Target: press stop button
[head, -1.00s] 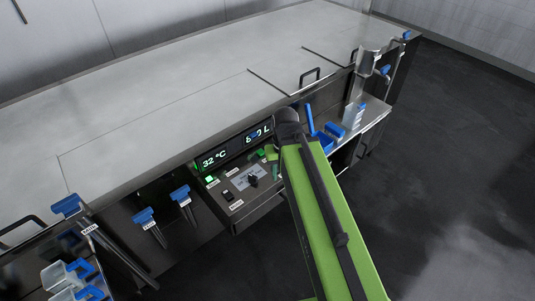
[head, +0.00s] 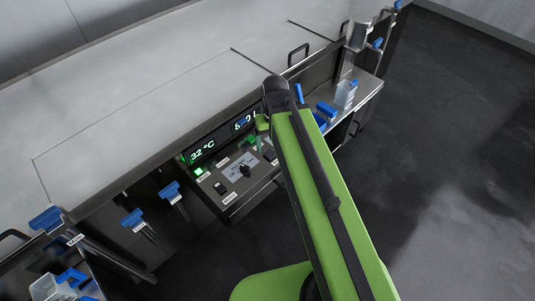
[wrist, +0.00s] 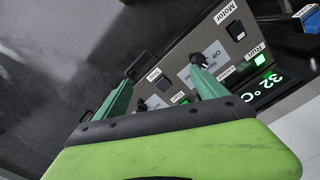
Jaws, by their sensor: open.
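The control panel (head: 232,198) is on the front of the steel counter. It carries a lit green button (head: 199,172), which also shows in the wrist view beside a "Run" label (wrist: 261,60). A dark rotary knob (head: 246,170) and a black switch labelled "Motor" (wrist: 236,31) share the panel. In the head view my arm hides the panel's right part.
The display (head: 215,147) reads 32 °C, with a volume reading beside it. A shelf (head: 358,98) with blue and clear items is to the right. Open dark floor (head: 455,165) lies in front.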

